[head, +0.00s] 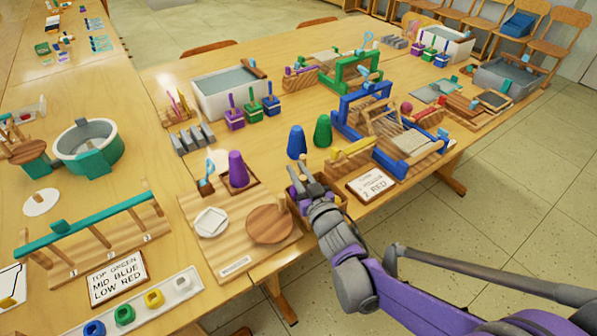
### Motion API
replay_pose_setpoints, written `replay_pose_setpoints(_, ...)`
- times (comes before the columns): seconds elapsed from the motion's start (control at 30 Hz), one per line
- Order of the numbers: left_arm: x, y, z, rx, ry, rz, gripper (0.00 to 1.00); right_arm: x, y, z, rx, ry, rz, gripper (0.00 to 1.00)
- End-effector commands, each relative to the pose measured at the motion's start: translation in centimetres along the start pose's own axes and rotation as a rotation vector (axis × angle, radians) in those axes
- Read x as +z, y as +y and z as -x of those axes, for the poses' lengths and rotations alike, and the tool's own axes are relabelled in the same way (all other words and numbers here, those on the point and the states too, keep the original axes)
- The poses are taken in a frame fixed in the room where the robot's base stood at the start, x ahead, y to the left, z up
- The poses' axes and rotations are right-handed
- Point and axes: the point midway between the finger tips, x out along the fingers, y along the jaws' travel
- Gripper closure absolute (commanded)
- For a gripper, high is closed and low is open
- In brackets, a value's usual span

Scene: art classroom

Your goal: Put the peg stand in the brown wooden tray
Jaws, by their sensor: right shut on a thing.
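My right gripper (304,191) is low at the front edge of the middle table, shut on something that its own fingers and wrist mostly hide. I cannot make out whether this is the peg stand. A small brown wooden tray (293,207) shows around and below the fingers; its inside is mostly covered by the gripper. My left gripper is out of view.
A purple cone (238,170) stands left of the gripper, blue (297,142) and green (322,131) cones behind it. A wooden board (222,262) with a round disc (270,224) lies to the left. A sign (370,185) and blue frame (390,160) are close on the right.

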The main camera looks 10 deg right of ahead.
Motion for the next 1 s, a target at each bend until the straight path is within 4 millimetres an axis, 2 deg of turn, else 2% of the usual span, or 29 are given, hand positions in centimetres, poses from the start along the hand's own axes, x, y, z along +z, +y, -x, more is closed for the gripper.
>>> replay_pose_setpoints(1.0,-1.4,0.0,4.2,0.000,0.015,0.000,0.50,-5.7,0.1,0.0,0.000,0.005,0.003,1.00)
